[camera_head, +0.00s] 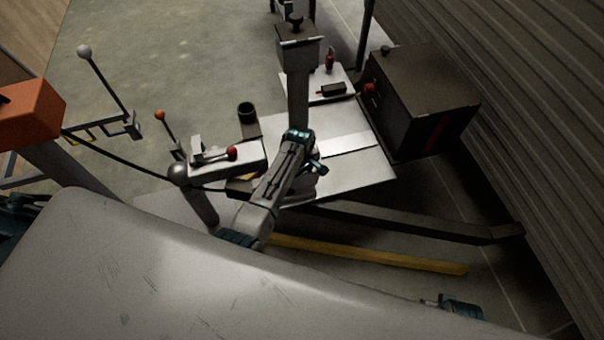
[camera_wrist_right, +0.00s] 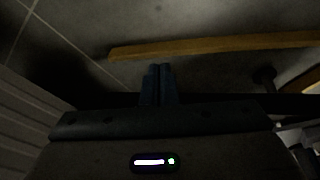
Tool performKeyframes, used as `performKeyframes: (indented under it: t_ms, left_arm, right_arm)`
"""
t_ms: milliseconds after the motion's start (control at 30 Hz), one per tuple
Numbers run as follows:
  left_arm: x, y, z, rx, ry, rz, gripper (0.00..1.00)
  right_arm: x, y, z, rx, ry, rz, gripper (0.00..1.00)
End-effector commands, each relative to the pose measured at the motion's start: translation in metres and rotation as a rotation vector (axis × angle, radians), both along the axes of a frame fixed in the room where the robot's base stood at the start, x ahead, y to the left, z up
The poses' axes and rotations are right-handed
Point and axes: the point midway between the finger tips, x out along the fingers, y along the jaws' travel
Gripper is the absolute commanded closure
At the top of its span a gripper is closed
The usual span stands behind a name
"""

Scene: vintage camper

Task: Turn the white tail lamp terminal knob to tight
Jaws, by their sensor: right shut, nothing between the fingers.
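I cannot make out a white terminal knob in either view; it may be hidden or too small to tell. My left arm reaches up the middle of the head view, over the pale metal plate (camera_head: 362,176). Its gripper (camera_head: 318,168) seems to be beside the wrist, small and partly hidden, so its opening cannot be told. My right gripper (camera_head: 430,301) is low at the right in the head view, above the floor and apart from the fittings. In the right wrist view its blue fingers (camera_wrist_right: 159,72) are together and empty.
A dark box (camera_head: 425,100) stands on the right. A small panel (camera_head: 318,88) carries red and black parts. A grey coupler (camera_head: 212,160) has a red-tipped lever. A post (camera_head: 297,90) rises centrally. A yellow strip (camera_head: 370,256) lies below a dark beam (camera_head: 415,225).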

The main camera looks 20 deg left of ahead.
Motion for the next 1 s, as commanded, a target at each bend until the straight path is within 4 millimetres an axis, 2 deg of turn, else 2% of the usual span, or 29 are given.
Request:
performKeyframes:
  t_ms: [167, 300, 400, 667, 867, 1000]
  left_arm:
    - [0.0, 0.0, 0.0, 0.0, 0.0, 0.0, 0.52]
    - [0.0, 0.0, 0.0, 0.0, 0.0, 0.0, 0.8]
    - [0.0, 0.0, 0.0, 0.0, 0.0, 0.0, 0.95]
    - [0.0, 0.0, 0.001, 0.0, 0.001, -0.023, 0.95]
    - [0.0, 0.0, 0.003, 0.0, 0.002, -0.107, 0.95]
    - [-0.001, 0.001, 0.004, 0.0, 0.003, -0.203, 0.95]
  right_arm:
    - [0.0, 0.0, 0.0, 0.0, 0.0, 0.0, 1.0]
    - [0.0, 0.0, 0.0, 0.0, 0.0, 0.0, 1.0]
    - [0.0, 0.0, 0.0, 0.0, 0.001, 0.0, 1.0]
    - [0.0, -0.001, -0.002, 0.0, -0.003, 0.0, 1.0]
    - [-0.011, -0.004, -0.04, 0.002, 0.034, -0.007, 1.0]
    - [-0.026, -0.006, -0.071, 0.005, 0.06, -0.013, 1.0]
